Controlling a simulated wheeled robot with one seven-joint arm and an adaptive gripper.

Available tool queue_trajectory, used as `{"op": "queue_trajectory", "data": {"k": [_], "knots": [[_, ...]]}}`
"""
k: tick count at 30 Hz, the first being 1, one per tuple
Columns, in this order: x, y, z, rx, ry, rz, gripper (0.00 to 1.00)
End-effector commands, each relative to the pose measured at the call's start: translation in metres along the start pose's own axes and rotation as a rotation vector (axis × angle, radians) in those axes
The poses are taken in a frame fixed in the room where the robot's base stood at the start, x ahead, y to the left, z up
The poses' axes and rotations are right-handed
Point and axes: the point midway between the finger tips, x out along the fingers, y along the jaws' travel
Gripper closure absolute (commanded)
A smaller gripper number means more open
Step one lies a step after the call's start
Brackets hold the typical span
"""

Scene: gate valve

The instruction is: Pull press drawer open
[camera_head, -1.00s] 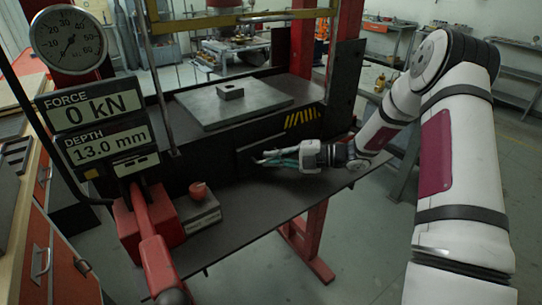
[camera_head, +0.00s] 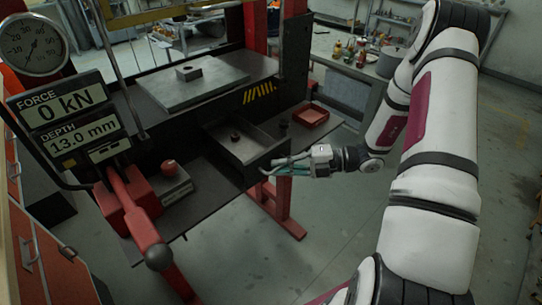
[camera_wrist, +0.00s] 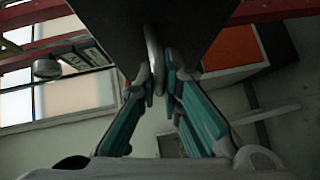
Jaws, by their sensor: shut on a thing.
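The press drawer (camera_head: 243,148) is pulled out from under the press bed, and its inside shows with a small dark reddish round thing (camera_head: 235,138) in it. My gripper (camera_head: 268,171) is at the drawer's front face, at the right end of the drawer. In the wrist view the teal fingers (camera_wrist: 168,92) are shut on a light metal bar handle (camera_wrist: 153,52) on the dark drawer front. The fingers hide part of the handle.
A steel plate (camera_head: 190,88) with a small block lies on the press bed. A red lever (camera_head: 140,220) and a force display (camera_head: 62,115) are at left. Open floor lies at front right.

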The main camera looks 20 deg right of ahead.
Motion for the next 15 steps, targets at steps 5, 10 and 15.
{"op": "queue_trajectory", "data": {"k": [5,10,15], "knots": [[-0.0085,-0.0018,-0.0092,0.003,0.001,0.003,1.00],[-0.0103,-0.0025,-0.0109,0.002,0.001,0.003,1.00],[-0.0102,-0.0026,-0.0107,0.002,0.001,0.003,1.00]]}}
